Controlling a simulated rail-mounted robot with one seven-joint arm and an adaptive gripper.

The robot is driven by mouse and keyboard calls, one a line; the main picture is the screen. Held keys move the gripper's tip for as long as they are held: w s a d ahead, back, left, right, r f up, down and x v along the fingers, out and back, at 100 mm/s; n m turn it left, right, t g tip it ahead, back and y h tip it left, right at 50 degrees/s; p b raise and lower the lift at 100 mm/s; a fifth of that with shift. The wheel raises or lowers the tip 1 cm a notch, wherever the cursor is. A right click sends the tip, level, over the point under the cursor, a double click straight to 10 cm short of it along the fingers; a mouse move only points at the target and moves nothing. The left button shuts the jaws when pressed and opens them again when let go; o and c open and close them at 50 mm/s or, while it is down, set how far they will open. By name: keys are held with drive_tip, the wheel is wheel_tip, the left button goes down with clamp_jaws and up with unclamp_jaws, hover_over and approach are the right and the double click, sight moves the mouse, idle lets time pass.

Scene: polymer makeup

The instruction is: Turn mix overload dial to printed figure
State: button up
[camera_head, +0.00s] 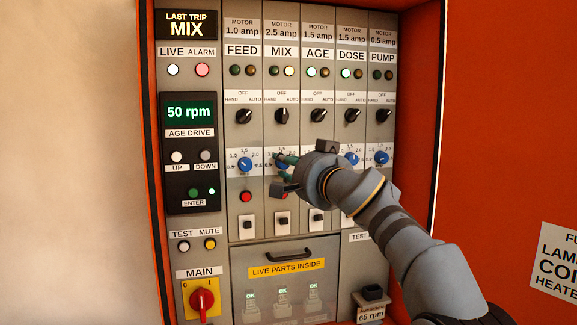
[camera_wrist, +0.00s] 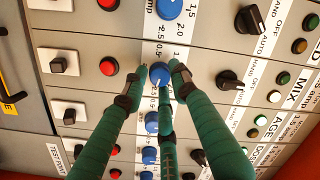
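The MIX column's overload dial (camera_wrist: 159,73) is a small blue knob on a white printed scale. In the head view, this dial (camera_head: 281,162) is mostly covered by my gripper (camera_head: 287,161). The MIX plate (camera_head: 281,33) above reads "MOTOR 2.5 amp". In the wrist view my gripper (camera_wrist: 159,73) has green fingers with tips around the dial: one left, one right, one below. The side tips look slightly apart from the knob; I cannot tell whether any touches. The dial's pointer setting is not clear, and most of its scale is hidden by the fingers.
Blue dials for FEED (camera_head: 245,164), DOSE (camera_head: 351,159) and PUMP (camera_head: 381,158) share the row; AGE's (camera_wrist: 152,122) shows in the wrist view. Black selectors (camera_head: 281,116) sit above, red buttons (camera_head: 246,196) below. The orange cabinet edge (camera_head: 436,120) stands at right.

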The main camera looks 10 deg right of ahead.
drive_tip(key=c, duration=0.6)
clamp_jaws()
drive_tip(key=shift+n+b, duration=0.3)
drive_tip(key=shift+b, duration=0.15)
drive_tip(key=o, duration=1)
unclamp_jaws()
drive_tip(key=shift+o, duration=0.2)
drive_tip(key=v, duration=0.7)
drive_tip(key=shift+s, duration=0.3)
